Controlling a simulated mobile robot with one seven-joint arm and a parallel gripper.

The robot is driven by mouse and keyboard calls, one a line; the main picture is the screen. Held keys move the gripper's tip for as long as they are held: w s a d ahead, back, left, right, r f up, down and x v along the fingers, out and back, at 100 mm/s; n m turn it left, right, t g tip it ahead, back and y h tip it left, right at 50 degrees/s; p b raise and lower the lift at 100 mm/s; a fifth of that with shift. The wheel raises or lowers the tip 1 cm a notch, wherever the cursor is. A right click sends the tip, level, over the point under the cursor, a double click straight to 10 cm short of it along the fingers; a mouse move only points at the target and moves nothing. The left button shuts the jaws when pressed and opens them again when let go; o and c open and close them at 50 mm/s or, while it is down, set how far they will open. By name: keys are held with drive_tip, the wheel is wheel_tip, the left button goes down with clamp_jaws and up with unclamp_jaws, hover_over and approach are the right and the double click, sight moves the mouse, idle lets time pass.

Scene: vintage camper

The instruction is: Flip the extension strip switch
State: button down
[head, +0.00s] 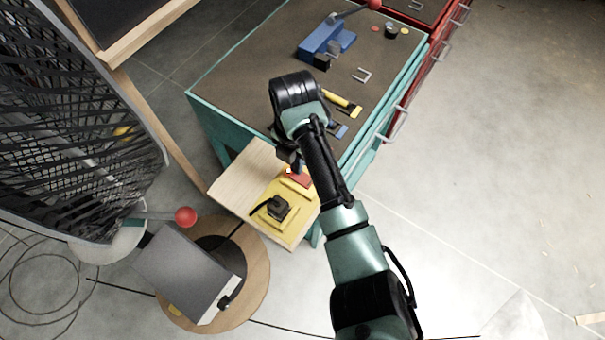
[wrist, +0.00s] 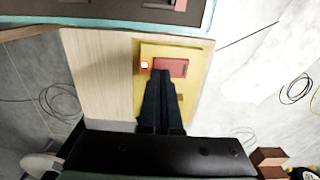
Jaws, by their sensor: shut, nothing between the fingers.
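The yellow extension strip (head: 268,213) lies on a pale wooden board in the head view, with a black plug or block on it. Its red switch (head: 299,178) is at the far end, beside my gripper (head: 298,166). In the wrist view the yellow strip (wrist: 190,50) shows the red switch (wrist: 175,68) and a small lit square (wrist: 144,65) to its left. My gripper (wrist: 162,74) is shut and empty, its fingertips overlapping the switch's lower left part. I cannot tell whether they touch it. The fingers hide part of the strip.
The wooden board (head: 240,180) adjoins a teal workbench (head: 240,80) carrying a blue vise (head: 319,40) and tools. A round wooden stool (head: 257,285) with a grey box stands at the lower left, near a mesh chair (head: 80,110).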

drive_tip(key=shift+f+b, duration=0.55)
drive_tip(key=shift+f, duration=0.35)
drive_tip(key=shift+r, duration=0.1)
wheel_tip(320, 180, up, 7)
drive_tip(key=p, duration=0.6)
drive_tip(key=shift+p, duration=0.4)
idle(0.4)
